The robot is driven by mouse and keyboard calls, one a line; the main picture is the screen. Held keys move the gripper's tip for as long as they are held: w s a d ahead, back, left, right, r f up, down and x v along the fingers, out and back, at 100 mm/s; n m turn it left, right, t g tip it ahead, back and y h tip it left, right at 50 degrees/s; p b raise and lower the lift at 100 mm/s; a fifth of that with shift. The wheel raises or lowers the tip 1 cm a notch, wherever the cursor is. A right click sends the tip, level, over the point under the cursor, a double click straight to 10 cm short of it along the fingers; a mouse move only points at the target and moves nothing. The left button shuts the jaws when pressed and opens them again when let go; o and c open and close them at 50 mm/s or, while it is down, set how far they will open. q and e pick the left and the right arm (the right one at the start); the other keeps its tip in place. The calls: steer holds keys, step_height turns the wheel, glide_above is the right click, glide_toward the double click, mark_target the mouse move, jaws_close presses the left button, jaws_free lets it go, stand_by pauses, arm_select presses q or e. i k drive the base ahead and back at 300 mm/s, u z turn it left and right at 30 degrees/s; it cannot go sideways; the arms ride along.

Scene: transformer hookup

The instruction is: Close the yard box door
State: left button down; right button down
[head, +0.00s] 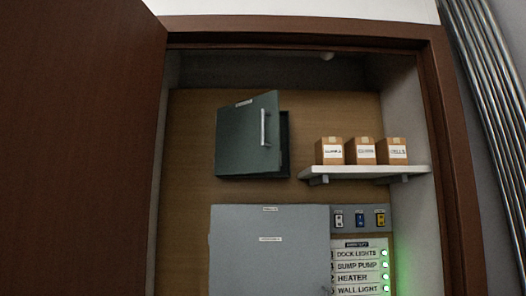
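A dark grey-green wall box (284,141) hangs on the wooden back panel. Its door (240,138) stands partly open, with the free edge on the right swung out from the box. A pale vertical bar handle (263,127) sits near that free edge. Neither of my grippers is in view.
A white shelf (365,173) with three small cartons stands right of the box. A switch panel (360,252) with green lamps is lower right. A brown door (75,150) stands open at left, and a brown frame (455,170) borders the alcove. Metal pipes (490,90) run outside it.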

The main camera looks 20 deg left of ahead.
mark_target(248, 130)
steer(key=i, duration=0.5)
steer(key=z, duration=0.6)
